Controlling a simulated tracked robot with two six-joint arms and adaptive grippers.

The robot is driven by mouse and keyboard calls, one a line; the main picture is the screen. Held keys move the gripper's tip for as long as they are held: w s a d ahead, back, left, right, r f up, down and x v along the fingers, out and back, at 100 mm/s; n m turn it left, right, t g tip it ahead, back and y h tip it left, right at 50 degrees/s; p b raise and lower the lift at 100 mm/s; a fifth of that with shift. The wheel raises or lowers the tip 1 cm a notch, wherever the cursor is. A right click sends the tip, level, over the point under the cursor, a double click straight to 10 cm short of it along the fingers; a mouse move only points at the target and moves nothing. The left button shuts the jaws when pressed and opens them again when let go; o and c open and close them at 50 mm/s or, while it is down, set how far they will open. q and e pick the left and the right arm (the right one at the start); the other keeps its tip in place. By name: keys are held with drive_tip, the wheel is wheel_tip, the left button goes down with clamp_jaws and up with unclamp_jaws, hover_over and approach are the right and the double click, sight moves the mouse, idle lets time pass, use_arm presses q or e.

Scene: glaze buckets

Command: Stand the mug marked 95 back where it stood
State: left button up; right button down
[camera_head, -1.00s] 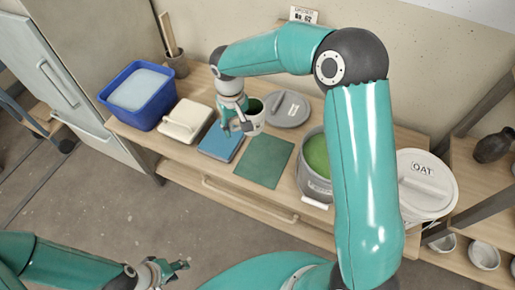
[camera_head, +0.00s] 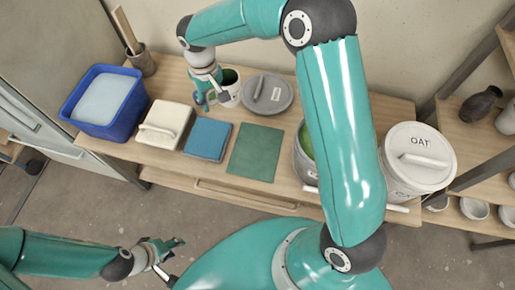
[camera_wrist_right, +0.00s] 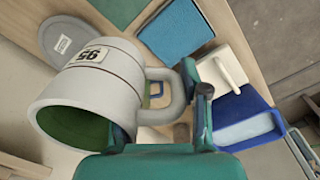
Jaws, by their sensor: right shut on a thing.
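The mug marked 95 (camera_head: 229,93) is a pale grey cup, green inside, at the back of the bench, left of a round grey lid (camera_head: 268,95). Its label and handle show in the right wrist view, where the mug (camera_wrist_right: 92,92) fills the left half. My right gripper (camera_head: 207,98) is shut on the mug's handle, at the mug's left side. The mug looks about upright in the head view; I cannot tell whether its base touches the bench. My left gripper (camera_head: 165,258) is open and empty, low in the head view, away from the bench.
A blue tub (camera_head: 105,102), a white lidded box (camera_head: 164,124), a blue tile (camera_head: 208,138) and a green mat (camera_head: 256,153) line the bench (camera_head: 222,182). A bucket with green contents (camera_head: 304,165) is partly behind my right arm. The OAT bucket (camera_head: 405,185) stands at right.

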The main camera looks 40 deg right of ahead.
drive_tip(key=s+d+f+n+b, duration=0.3)
drive_tip(key=s+n+b, duration=0.15)
drive_tip(key=b, duration=0.55)
drive_tip(key=n+b, duration=0.4)
drive_tip(key=b, duration=0.4)
hover_over(253, 162)
drive_tip(key=f, duration=0.2)
wheel_tip(253, 162, down, 14)
drive_tip(key=shift+f+b, duration=0.25)
drive_tip(key=shift+b, duration=0.7)
drive_tip(key=shift+f+b, duration=0.45)
drive_tip(key=shift+f, duration=1.7)
drive_tip(key=shift+f, duration=0.15)
drive_tip(key=c, duration=0.6)
unclamp_jaws()
drive_tip(key=shift+s, duration=0.1)
